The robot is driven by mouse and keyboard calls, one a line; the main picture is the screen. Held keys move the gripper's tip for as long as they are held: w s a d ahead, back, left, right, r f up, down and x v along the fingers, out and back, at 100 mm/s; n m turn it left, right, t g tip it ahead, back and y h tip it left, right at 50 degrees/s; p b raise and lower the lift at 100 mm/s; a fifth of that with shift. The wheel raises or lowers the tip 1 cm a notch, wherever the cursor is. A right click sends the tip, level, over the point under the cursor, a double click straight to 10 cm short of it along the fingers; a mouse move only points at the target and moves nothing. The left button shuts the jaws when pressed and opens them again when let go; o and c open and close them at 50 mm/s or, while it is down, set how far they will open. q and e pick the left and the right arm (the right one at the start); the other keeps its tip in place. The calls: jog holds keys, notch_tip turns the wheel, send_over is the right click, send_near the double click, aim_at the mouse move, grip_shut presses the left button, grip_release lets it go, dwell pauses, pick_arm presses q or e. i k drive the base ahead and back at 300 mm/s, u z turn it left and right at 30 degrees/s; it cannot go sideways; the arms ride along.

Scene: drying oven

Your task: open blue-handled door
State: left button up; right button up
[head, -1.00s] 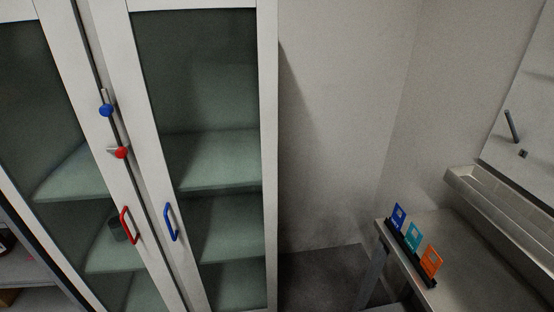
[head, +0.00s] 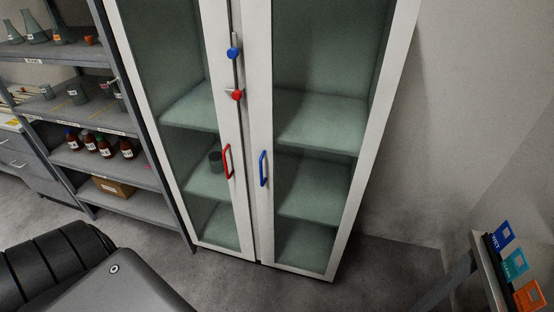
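The blue-handled door (head: 265,220) is the right glass door of a tall white cabinet, seen in the head view. It looks shut. Its blue handle (head: 263,168) is an upright bar near the middle seam. The left door has a red handle (head: 228,161) just across the seam. Above the handles, on the seam, are a blue knob (head: 234,53) and a red knob (head: 238,95), on latch-like parts. Neither of my grippers is in view.
A table with blue, teal and orange cards (head: 513,262) is at the lower right. Floor in front of the cabinet is clear.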

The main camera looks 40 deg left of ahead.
aim_at(257, 16)
jog(key=u, duration=1.25)
jog(key=k, duration=0.35)
jog(key=z, duration=1.3)
